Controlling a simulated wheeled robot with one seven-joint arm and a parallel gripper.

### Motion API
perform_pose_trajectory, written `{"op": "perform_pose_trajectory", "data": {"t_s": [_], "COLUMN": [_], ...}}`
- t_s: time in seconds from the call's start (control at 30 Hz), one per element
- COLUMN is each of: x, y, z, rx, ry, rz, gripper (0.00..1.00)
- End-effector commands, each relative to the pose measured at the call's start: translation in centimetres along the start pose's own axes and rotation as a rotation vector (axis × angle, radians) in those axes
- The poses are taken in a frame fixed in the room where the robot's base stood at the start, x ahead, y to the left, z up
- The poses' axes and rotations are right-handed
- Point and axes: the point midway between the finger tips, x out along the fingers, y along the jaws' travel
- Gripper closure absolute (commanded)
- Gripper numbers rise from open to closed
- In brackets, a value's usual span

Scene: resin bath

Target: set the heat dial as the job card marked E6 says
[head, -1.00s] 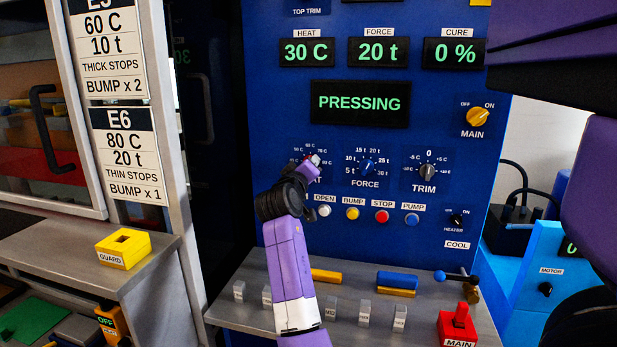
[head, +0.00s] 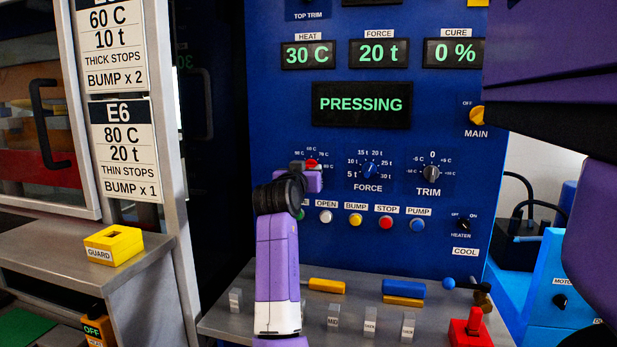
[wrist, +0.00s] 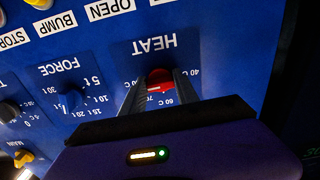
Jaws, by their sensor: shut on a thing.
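The E6 job card (head: 127,150) on the left post reads 80 C, 20 t, thin stops, bump x 1. The red heat dial (head: 312,163) is on the blue panel, left of the force dial (head: 369,169). My gripper (head: 303,165) is at the heat dial and hides part of it and its scale. In the wrist view, the two fingers of my gripper (wrist: 150,85) are shut on the red heat dial (wrist: 160,76), below the upside-down HEAT label. I cannot tell exactly where its pointer stands. The heat display (head: 308,55) reads 30 C.
The force display (head: 378,53) reads 20 t and the cure display (head: 453,52) 0 %. The large screen (head: 361,104) says PRESSING. A row of buttons (head: 355,220) lies just below the dials. A ledge (head: 350,290) with stops and a red lever (head: 469,327) juts out below.

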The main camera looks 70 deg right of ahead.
Motion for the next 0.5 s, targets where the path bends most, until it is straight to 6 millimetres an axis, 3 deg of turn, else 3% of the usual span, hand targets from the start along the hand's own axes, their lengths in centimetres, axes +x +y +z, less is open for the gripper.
{"op": "perform_pose_trajectory", "data": {"t_s": [0.5], "x": [0.03], "y": [0.01], "z": [0.39], "rx": [0.046], "ry": [-0.008], "rz": [0.002], "gripper": [1.0]}}
